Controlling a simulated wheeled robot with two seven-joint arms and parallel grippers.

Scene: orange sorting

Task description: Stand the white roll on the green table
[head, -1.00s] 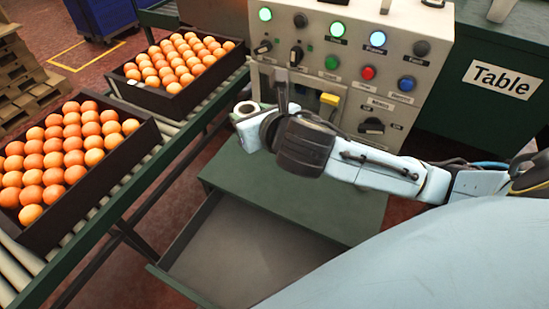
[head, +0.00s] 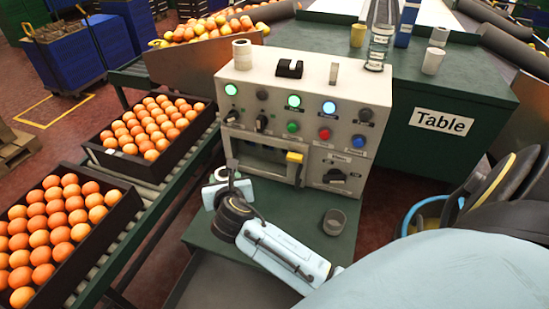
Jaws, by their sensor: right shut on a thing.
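My right gripper (head: 222,184) is in front of the lower left of the control box, above the low green cabinet. It is shut on a white roll (head: 221,173), of which only a small ring-like end shows; the gripper hides the rest. The green table (head: 470,85), with a "Table" sign on its side, stands at the back right, behind the control box. My left gripper is not in view.
The control box (head: 345,95) has another white roll (head: 242,54) on top. A grey cup (head: 334,222) stands on the low cabinet. Orange crates (head: 100,232) line the left conveyor.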

